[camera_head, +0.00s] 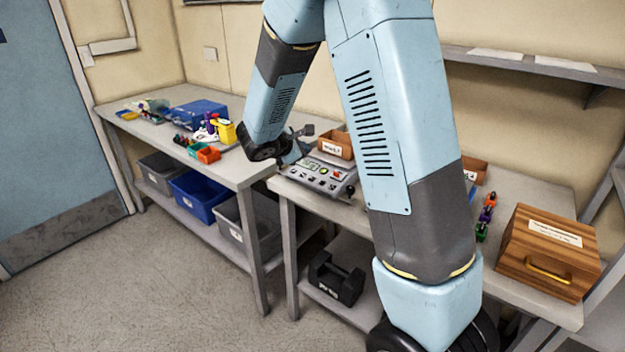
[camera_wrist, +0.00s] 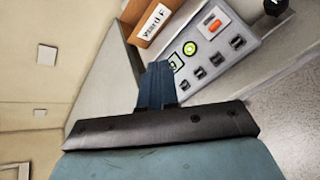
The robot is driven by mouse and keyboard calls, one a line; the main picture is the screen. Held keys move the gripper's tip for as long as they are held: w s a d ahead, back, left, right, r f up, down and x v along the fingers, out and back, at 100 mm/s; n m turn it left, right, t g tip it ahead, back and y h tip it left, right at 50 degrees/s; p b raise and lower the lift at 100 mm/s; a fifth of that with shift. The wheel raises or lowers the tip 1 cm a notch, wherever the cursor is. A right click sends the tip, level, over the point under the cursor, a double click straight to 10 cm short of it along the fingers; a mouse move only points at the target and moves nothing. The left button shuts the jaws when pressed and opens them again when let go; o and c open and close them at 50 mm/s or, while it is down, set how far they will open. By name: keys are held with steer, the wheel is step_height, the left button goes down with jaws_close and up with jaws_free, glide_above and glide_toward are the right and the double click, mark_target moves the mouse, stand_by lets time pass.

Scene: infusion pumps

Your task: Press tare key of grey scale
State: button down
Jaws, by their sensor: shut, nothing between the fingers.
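A grey box with a sloped key panel (camera_head: 318,178) stands on the right-hand bench. I cannot tell for sure that it is the grey scale. It also shows in the wrist view (camera_wrist: 222,62), with a lit green round button (camera_wrist: 190,48), an orange-red switch (camera_wrist: 209,20), a small square marked spot (camera_wrist: 176,63) and several dark keys. No key label reads as tare. My gripper (camera_wrist: 157,72) is shut and empty, its tips beside the box's edge near the square spot; contact cannot be told. In the head view my gripper (camera_head: 293,152) is partly hidden behind my wrist.
A labelled brown bin (camera_head: 336,148) stands behind the key panel. A wooden box with a handle (camera_head: 548,252) and coloured small parts (camera_head: 486,215) are at the right. The left bench holds a blue case (camera_head: 198,113) and small bins (camera_head: 208,154). My arm hides the bench's middle.

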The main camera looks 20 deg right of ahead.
mark_target(309, 183)
steer(key=shift+f, duration=0.1)
stand_by(0.3)
steer(key=shift+w+d+f, duration=0.25)
steer(key=shift+d+f, duration=0.05)
steer(key=shift+f, duration=1.1)
steer(key=shift+w+d+f, duration=0.25)
steer(key=shift+d+f, duration=0.1)
steer(key=shift+f, duration=1.05)
steer(key=shift+w+d+f, duration=0.25)
steer(key=shift+d+f, duration=0.05)
steer(key=shift+f, duration=1.1)
steer(key=shift+d+f, duration=0.15)
steer(key=shift+f, duration=0.45)
steer(key=shift+r, duration=0.1)
steer(key=shift+s+a+r, duration=0.1)
steer(key=shift+a+r, duration=0.1)
steer(key=shift+r, duration=0.4)
steer(key=shift+r, duration=0.1)
steer(key=shift+s+a+r, duration=0.15)
steer(key=shift+r, duration=0.65)
steer(key=shift+s+a+r, duration=0.1)
steer(key=shift+a+r, duration=0.1)
steer(key=shift+r, duration=0.55)
steer(key=shift+s+a+r, duration=0.15)
steer(key=shift+r, duration=0.65)
